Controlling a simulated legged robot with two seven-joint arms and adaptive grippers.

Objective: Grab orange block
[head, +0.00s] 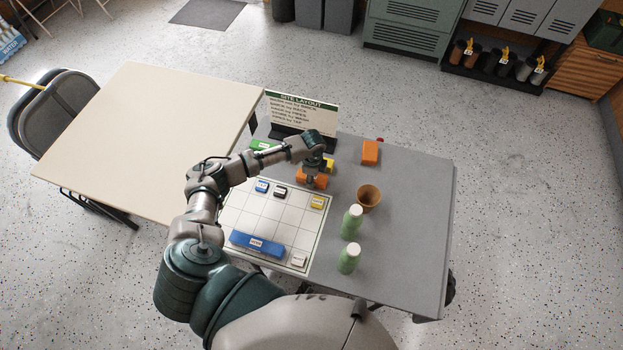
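One orange block (370,152) stands on the grey table near its back edge, clear of my gripper. Another orange block (320,182) lies at the back edge of the white grid sheet, partly hidden by my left gripper (311,178). The gripper points down right at this block. Its fingers are small and dark, and I cannot tell whether they are open, shut or touching the block. A yellow block (329,165) shows just behind the gripper, partly covered. My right gripper is not in view.
The grid sheet (270,213) holds small labelled blocks and a long blue block (257,243). A brown cup (369,197) and two green bottles (352,220) stand to its right. A sign (300,112) stands behind. The beige table (150,130) is bare.

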